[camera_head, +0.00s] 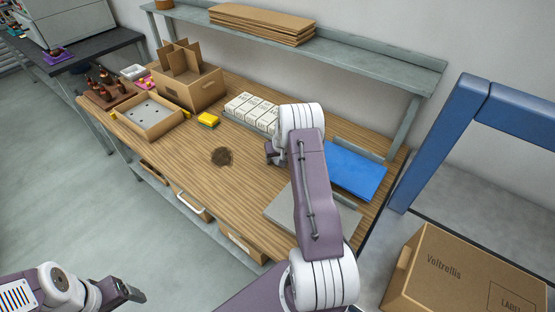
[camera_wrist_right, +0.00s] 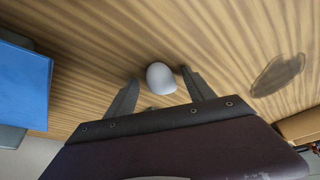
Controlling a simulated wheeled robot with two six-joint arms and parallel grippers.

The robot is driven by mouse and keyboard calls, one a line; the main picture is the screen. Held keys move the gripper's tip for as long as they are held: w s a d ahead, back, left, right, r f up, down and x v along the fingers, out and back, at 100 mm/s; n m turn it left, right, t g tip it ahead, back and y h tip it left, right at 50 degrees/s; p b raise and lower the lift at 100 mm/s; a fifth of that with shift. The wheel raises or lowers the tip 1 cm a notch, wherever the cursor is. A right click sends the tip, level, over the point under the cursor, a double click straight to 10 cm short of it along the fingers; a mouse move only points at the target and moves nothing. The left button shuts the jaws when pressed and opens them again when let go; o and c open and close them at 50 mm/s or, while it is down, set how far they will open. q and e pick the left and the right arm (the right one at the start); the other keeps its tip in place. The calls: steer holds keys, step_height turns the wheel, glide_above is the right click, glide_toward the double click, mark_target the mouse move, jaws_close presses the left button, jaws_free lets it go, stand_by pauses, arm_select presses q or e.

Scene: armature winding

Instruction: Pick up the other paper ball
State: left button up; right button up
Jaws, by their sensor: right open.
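A white paper ball (camera_wrist_right: 161,78) lies on the wooden tabletop in the right wrist view. My right gripper (camera_wrist_right: 160,80) is open, with one finger on each side of the ball near the fingertips. I cannot tell whether either finger touches it. In the head view my right gripper (camera_head: 271,153) is low over the middle of the workbench (camera_head: 190,185), and the ball is hidden there by my right arm. My left gripper (camera_head: 130,292) is at the lower left, away from the bench, and its jaws are not clear.
A dark stain (camera_head: 222,157) marks the tabletop left of my right gripper. White boxes (camera_head: 250,111) stand behind it. A blue mat (camera_head: 355,170) and a grey plate (camera_head: 290,212) lie to the right.

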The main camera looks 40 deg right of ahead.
steer(key=shift+r, duration=0.1)
jaws_close()
steer(key=shift+s, duration=0.1)
step_height(320, 180, up, 4)
steer(key=shift+r, duration=0.15)
steer(key=s+d+r, duration=0.1)
steer(key=s+r, duration=0.1)
steer(key=s, duration=0.1)
steer(key=s+d+r+b, duration=0.1)
steer(key=s+d+r, duration=0.1)
steer(key=s, duration=0.2)
steer(key=s+d+r+b, duration=0.1)
steer(key=s+d+r, duration=0.1)
steer(key=s, duration=0.1)
steer(key=shift+s+d+r, duration=0.1)
steer(key=shift+s+r, duration=0.1)
steer(key=shift+r, duration=0.15)
